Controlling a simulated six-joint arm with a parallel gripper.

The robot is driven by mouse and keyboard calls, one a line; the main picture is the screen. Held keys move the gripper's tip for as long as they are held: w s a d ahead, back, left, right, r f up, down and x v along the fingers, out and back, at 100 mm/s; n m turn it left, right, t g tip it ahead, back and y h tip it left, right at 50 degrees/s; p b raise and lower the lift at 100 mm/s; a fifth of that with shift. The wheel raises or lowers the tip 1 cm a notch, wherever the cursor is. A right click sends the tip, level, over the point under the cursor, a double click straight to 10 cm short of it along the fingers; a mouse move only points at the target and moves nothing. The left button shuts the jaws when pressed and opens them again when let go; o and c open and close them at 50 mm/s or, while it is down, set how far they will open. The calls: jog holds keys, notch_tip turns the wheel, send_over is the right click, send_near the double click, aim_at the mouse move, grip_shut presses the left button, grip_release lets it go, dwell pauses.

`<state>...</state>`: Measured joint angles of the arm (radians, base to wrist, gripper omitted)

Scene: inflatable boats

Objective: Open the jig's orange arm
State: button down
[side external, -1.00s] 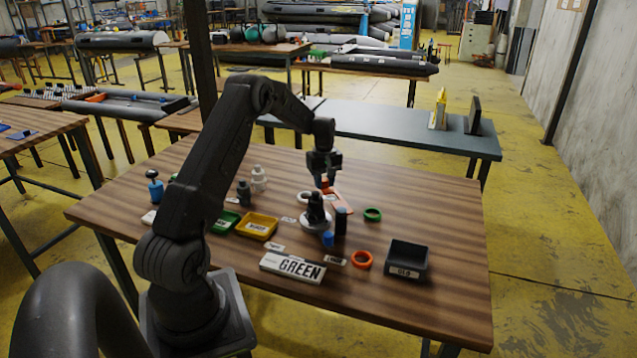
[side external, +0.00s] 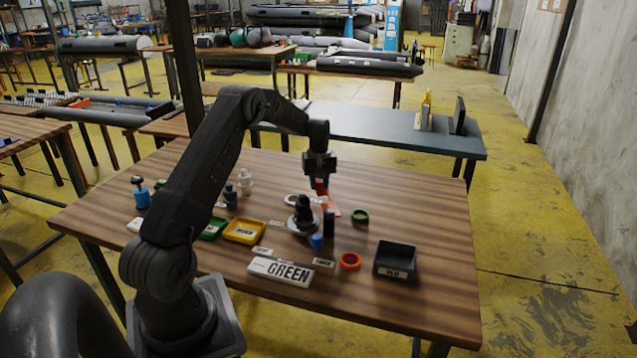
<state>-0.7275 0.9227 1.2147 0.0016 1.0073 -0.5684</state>
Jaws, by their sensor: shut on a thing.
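The jig (side external: 302,224) stands near the middle of the wooden table, with a pale round base and a dark upright part. Its orange arm (side external: 330,204) shows just behind and right of the dark part, slanting up toward my gripper. My gripper (side external: 320,182) points down over the jig's back right side, shut on the upper end of the orange arm. The fingertips are small and dark here, so the exact contact is hard to see. How far the arm is swung from the jig's base cannot be told.
Near the jig are a black cylinder (side external: 329,221), a blue piece (side external: 316,242), a green ring (side external: 360,216) and an orange ring (side external: 350,261). The table's right side is mostly clear.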

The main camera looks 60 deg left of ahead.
jog(key=shift+w, duration=0.15)
jog(key=c, duration=0.8)
grip_release()
jog(key=shift+c, duration=0.2)
notch_tip(320, 180, up, 14)
jog(key=shift+d, duration=0.1)
jog(key=s+d+r+m+t, duration=0.1)
jog(key=s+d+r+m, duration=0.1)
jog(key=d+r, duration=0.35)
jog(key=s+d+r+m+t+y, duration=0.1)
jog(key=s+d+r+m, duration=0.15)
jog(key=d, duration=0.65)
jog(key=s+d+r+m, duration=0.15)
jog(key=d+r, duration=0.25)
jog(key=d, duration=0.4)
jog(key=s+d+f+m+t, duration=0.1)
jog(key=s+d+f+m, duration=0.1)
jog(key=s+d+m, duration=0.2)
jog(key=s+d+f+m+t+h, duration=0.1)
jog(key=s+d+m, duration=0.3)
jog(key=s+d, duration=0.7)
jog(key=s+f+t, duration=0.1)
jog(key=s, duration=0.2)
jog(key=shift+s+d+m+t, duration=0.3)
jog(key=shift+s+m, duration=0.1)
